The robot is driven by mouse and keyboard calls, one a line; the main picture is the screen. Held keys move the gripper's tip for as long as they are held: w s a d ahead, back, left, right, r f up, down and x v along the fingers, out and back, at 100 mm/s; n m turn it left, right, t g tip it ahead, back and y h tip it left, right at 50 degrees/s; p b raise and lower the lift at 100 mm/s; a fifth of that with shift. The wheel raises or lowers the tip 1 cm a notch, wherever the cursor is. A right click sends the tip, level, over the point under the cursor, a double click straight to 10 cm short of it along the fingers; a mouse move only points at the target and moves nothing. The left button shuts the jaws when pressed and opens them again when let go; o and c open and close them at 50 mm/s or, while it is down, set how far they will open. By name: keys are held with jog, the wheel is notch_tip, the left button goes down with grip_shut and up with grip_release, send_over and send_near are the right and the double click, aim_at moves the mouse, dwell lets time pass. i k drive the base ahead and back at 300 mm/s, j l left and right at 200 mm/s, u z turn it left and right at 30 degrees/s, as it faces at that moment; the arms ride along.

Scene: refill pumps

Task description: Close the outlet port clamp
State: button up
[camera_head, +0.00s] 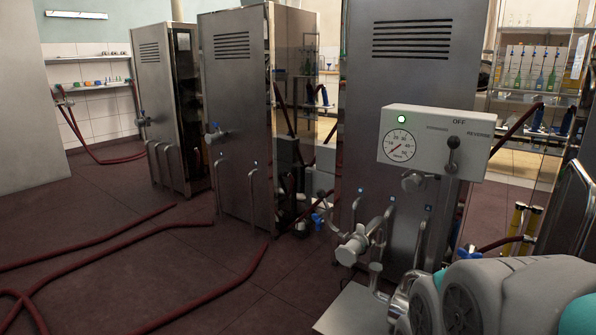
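The nearest pump is a tall steel cabinet (408,75) right of centre. Its control box (432,138) has a round gauge, a lit green lamp and a lever (453,155) under the OFF label. Bent steel pipes with a valve knob (352,246) come out low on its front. A shiny metal fitting (377,278) stands below them, partly hidden behind my arm. I cannot tell which part is the outlet port clamp, or whether it is open or shut. My arm's grey and teal links fill the bottom right. My gripper does not show.
Two more steel cabinets (232,122) (160,95) stand to the left. Dark red hoses (215,288) lie across the tiled floor at left. A shelf with bottles (530,75) is at the back right. The middle-left floor is open apart from the hoses.

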aim_at(322, 194)
jog(key=i+j+z, duration=0.3)
jog(key=i+j, duration=0.15)
jog(key=j, duration=0.15)
jog(key=i+j+z, duration=0.25)
jog(key=i+j, duration=0.15)
jog(key=j, duration=0.25)
jog(key=i+j+z, duration=0.15)
jog(key=j, duration=0.25)
jog(key=k+z, duration=0.4)
